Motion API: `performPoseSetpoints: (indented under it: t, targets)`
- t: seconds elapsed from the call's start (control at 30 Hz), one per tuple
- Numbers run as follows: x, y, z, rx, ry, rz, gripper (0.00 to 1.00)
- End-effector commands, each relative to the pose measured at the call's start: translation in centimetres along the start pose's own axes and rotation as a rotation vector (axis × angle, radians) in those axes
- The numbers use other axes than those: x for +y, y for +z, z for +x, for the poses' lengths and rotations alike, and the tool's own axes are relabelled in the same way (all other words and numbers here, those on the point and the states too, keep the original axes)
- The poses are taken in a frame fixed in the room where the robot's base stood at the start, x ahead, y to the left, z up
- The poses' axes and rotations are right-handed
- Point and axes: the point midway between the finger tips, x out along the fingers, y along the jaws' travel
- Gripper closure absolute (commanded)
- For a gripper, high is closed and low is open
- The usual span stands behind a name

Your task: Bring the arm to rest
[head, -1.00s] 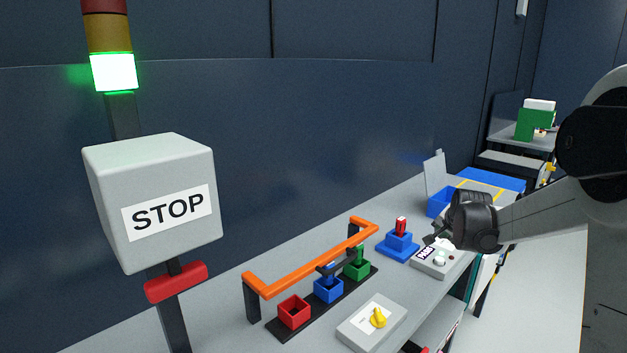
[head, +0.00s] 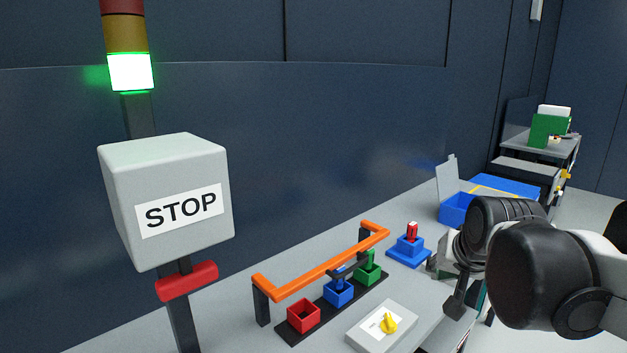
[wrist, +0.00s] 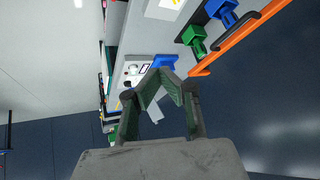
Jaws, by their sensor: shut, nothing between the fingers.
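My gripper (head: 456,304) shows at the lower right of the head view, in front of the bench's right part and partly hidden by my dark arm links. In the wrist view my gripper (wrist: 164,80) has its two fingers brought together at the tips, with nothing between them. The arm is bent, with a large black joint close to the head camera.
A bench (head: 235,335) carries an orange rail (head: 320,264), red, blue and green sockets, a box with a yellow knob (head: 388,323), and a blue block with a red peg (head: 411,233). A STOP box (head: 168,205) stands left, under a lit green lamp (head: 131,72).

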Motion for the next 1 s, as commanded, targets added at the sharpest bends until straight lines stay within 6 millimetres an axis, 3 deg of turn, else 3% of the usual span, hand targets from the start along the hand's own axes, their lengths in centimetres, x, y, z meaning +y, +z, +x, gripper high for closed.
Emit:
performPoseSetpoints:
  t: [0.2, 0.5, 0.7, 1.0]
  targets:
    - [-0.1, 6.4, -3.3, -0.025, -0.011, -0.12, 1.0]
    - [0.5, 14.1, -5.7, -0.053, -0.025, -0.267, 1.0]
    - [0.8, 16.3, -6.1, -0.062, -0.029, -0.312, 1.0]
    - [0.8, 16.5, -6.1, -0.063, -0.029, -0.318, 1.0]
